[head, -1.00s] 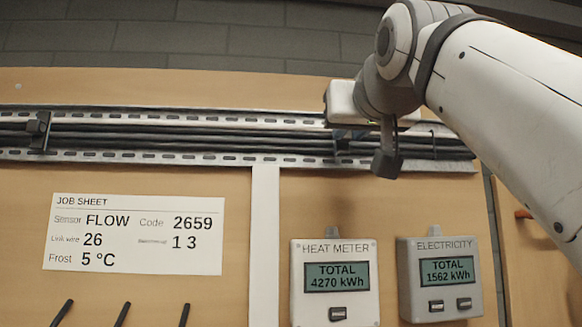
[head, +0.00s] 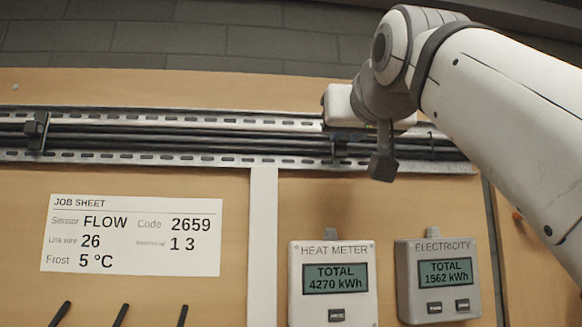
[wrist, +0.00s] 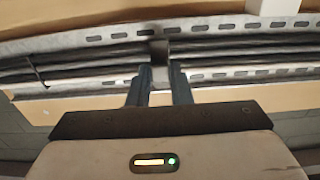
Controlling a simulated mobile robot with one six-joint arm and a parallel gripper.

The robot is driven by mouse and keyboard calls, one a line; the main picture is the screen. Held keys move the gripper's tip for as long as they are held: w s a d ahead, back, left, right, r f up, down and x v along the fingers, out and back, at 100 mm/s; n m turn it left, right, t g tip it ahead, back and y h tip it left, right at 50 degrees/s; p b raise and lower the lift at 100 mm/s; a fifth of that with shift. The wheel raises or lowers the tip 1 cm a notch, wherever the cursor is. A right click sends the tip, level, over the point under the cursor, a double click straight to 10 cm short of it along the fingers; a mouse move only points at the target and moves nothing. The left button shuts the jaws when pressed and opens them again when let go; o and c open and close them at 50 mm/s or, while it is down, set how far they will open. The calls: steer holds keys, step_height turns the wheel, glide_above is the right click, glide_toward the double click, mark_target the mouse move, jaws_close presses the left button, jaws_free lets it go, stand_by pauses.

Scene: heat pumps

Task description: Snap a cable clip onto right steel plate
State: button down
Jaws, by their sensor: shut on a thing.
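My gripper (wrist: 161,72) is shut on a dark cable clip (wrist: 158,47), which shows between and just past the fingertips in the wrist view. The clip is over the black cables (wrist: 220,52), close to the slotted steel edge; I cannot tell whether it touches or is seated. In the head view the white gripper body (head: 341,104) covers part of the upper rail, with the clip small and dark below it. The right stretch of the steel plate (head: 425,167) runs under and right of the gripper.
Another black clip (head: 37,131) sits around the cables at the far left. A thin dark hook (wrist: 37,71) crosses the cables in the wrist view. Below the rail are a white vertical trunking (head: 263,220), a heat meter (head: 334,283), an electricity meter (head: 438,280) and a job sheet (head: 132,235).

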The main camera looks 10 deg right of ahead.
steer(key=shift+w, duration=0.4)
stand_by(0.6)
steer(key=c, duration=1.4)
jaws_free()
steer(key=shift+w, duration=0.15)
steer(key=s+a+y, duration=0.1)
steer(key=s, duration=1.3)
steer(key=shift+f+b, duration=0.3)
steer(key=shift+b, duration=0.05)
